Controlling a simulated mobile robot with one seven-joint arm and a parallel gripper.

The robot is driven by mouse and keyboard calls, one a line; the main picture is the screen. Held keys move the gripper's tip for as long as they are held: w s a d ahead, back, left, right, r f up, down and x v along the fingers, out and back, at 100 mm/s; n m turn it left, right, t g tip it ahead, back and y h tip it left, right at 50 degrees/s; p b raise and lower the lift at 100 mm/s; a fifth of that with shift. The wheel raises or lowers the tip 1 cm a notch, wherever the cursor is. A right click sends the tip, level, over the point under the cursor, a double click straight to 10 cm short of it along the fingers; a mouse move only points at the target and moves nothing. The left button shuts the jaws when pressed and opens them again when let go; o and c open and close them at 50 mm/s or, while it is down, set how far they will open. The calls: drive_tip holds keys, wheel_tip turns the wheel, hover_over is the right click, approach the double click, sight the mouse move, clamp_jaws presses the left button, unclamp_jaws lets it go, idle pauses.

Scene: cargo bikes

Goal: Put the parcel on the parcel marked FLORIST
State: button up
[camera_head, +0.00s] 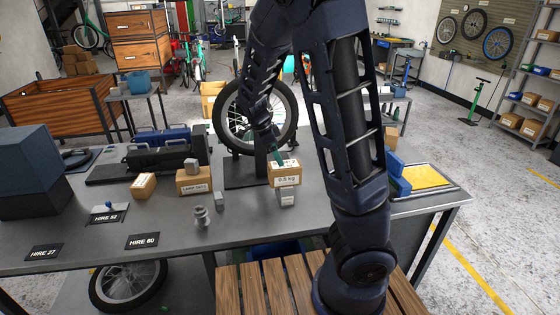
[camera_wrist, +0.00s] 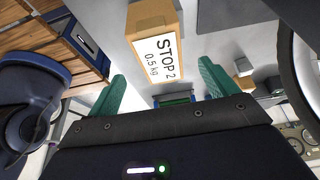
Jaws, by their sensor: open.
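A tan cardboard parcel (camera_head: 285,172) with a white label reading 0.5 kg sits near the middle of the grey workbench. In the wrist view the parcel (camera_wrist: 152,40) shows a label reading STOP 2, 0.5 kg. My gripper (camera_head: 277,158) is at the parcel's upper back edge in the head view. In the wrist view my gripper's teal fingers (camera_wrist: 163,88) are spread apart and empty, with the parcel ahead of them. I cannot tell whether they touch it. No label reading FLORIST is legible in either view.
A LAMP SETS box (camera_head: 193,181), with a small grey block on top, and a smaller tan box (camera_head: 143,186) stand to the left. A wheel (camera_head: 253,115) on a stand rises behind the parcel. A grey block (camera_head: 287,197) is just in front. The bench's front left holds HIRE plates.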

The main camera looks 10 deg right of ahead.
drive_tip(key=shift+a+r, duration=0.2)
drive_tip(key=shift+r, duration=0.3)
drive_tip(key=shift+d+r, duration=0.1)
drive_tip(key=shift+s+d+n, duration=0.2)
drive_tip(key=shift+d+n, duration=0.05)
drive_tip(key=shift+n, duration=0.05)
drive_tip(key=s+d+r+n+t+y, duration=0.2)
drive_tip(key=s+d+r+n, duration=0.3)
drive_tip(key=s, duration=0.5)
drive_tip(key=s+d+r+n+t+y, duration=0.2)
drive_tip(key=s+d+r+n, duration=0.4)
drive_tip(key=s+r+n, duration=0.3)
drive_tip(key=s+n, duration=0.1)
drive_tip(key=n, duration=0.2)
drive_tip(key=shift+r+t, duration=0.3)
drive_tip(key=shift+r, duration=0.05)
